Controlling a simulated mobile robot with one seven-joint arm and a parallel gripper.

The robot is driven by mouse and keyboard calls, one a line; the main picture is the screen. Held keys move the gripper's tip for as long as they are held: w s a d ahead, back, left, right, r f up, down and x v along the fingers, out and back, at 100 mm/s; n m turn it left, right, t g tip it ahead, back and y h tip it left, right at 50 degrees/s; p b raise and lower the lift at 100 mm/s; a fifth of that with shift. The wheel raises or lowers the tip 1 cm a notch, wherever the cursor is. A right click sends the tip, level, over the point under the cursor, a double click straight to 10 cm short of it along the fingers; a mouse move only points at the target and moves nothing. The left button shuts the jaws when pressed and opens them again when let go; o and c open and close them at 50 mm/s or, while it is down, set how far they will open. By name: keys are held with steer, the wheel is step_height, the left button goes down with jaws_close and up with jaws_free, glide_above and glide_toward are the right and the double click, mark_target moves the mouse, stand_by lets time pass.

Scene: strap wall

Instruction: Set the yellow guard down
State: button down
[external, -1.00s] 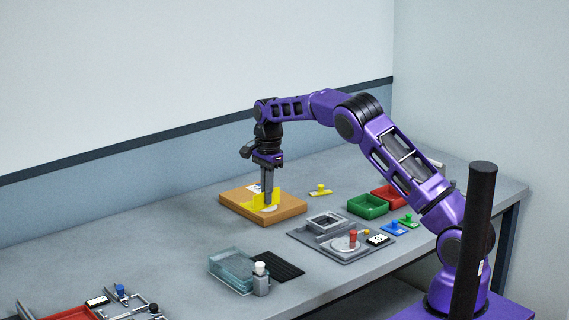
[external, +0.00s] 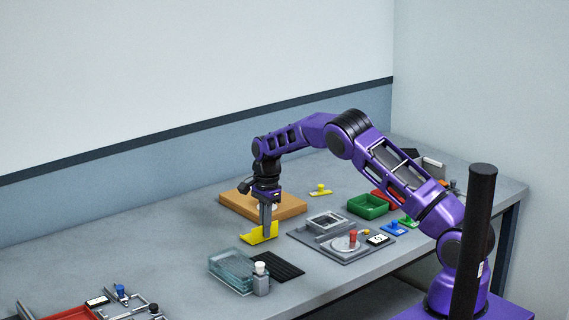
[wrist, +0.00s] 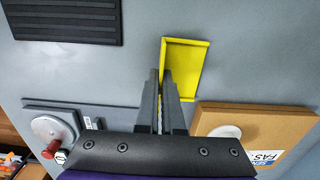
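The yellow guard (external: 257,235) is a bright yellow angled sheet with an upright lip. It is at the table surface in front of the wooden block, and I cannot tell whether it touches the table or hangs just above it. My gripper (external: 266,232) points straight down at it. In the wrist view my gripper (wrist: 163,76) has its fingers close together on the lip at the left side of the yellow guard (wrist: 186,68). The fingers hide part of that lip.
The wooden block (external: 290,208) lies behind the guard. A grey fixture (external: 330,245) is to the right, a black ribbed mat (external: 278,267) and a clear tray (external: 230,270) are in front. Green bin (external: 368,206) stands farther right. Bare table lies to the left.

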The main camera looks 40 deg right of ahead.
steer(key=shift+f, duration=0.15)
steer(key=c, duration=1.1)
jaws_free()
steer(key=shift+o, duration=0.2)
step_height(320, 180, up, 12)
steer(key=shift+d+f+p, duration=0.25)
steer(key=shift+p, duration=0.05)
steer(key=o, duration=0.4)
steer(key=shift+r, duration=0.45)
steer(key=shift+c, duration=0.2)
